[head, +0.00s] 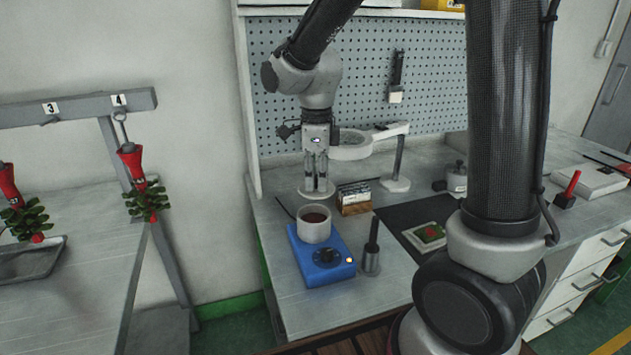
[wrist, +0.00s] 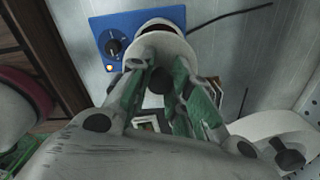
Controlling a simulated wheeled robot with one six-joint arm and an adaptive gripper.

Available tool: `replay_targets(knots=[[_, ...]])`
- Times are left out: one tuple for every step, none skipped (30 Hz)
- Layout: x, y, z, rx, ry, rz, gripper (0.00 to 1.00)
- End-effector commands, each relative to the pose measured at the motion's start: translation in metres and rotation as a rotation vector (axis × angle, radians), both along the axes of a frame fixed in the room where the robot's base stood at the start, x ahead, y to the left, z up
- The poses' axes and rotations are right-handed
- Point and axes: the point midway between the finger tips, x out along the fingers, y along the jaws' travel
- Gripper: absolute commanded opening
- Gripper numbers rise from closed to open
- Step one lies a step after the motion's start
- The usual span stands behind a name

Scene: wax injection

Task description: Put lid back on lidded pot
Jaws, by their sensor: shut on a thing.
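My gripper (head: 317,180) points down and is shut on the knob of the pale round lid (head: 319,194). The lid hangs roughly level just above and slightly behind the lidded pot (head: 314,233). The pot is open, pale-walled, with dark red contents, and stands on a blue heater (head: 322,262) with a black dial. In the wrist view my gripper (wrist: 160,85) covers much of the lid (wrist: 183,52). The lid hides part of the pot (wrist: 160,25) there, and a strip of the dark contents shows past its edge. The lid and pot look apart.
A rack of small blocks (head: 354,198) stands right behind the pot. A metal holder with a dark rod (head: 371,259) stands right of the blue heater (wrist: 100,42). A ring magnifier (head: 352,150) is close behind my gripper. A dark mat (head: 400,220) lies further right.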

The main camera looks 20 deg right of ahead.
Motion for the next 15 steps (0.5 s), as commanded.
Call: replay_targets(knots=[[0.0, 0.0, 0.0, 0.0, 0.0, 0.0, 0.0], [0.0, 0.0, 0.0, 0.0, 0.0, 0.0, 0.0], [0.0, 0.0, -0.001, 0.0, 0.0, 0.0, 0.0], [0.0, 0.0, -0.002, -0.001, 0.0, 0.0, 0.0], [0.0, 0.0, -0.003, -0.001, 0.001, 0.0, 0.0], [0.0, 0.0, -0.006, -0.001, 0.001, 0.0, 0.0], [0.0, 0.0, -0.008, -0.001, 0.001, 0.0, 0.0], [-0.001, 0.0, -0.011, -0.001, 0.001, 0.0, 0.0], [-0.001, 0.0, -0.014, -0.001, 0.003, 0.0, 0.0], [-0.001, 0.0, -0.017, -0.001, 0.003, 0.0, 0.0], [-0.001, 0.0, -0.02, -0.001, 0.003, 0.0, 0.0], [-0.001, 0.0, -0.025, -0.001, 0.003, 0.0, 0.0], [-0.001, 0.0, -0.028, -0.001, 0.003, 0.0, 0.0], [-0.001, 0.0, -0.032, -0.001, 0.003, 0.0, 0.0], [-0.001, 0.0, -0.036, -0.001, 0.003, 0.0, 0.0]])
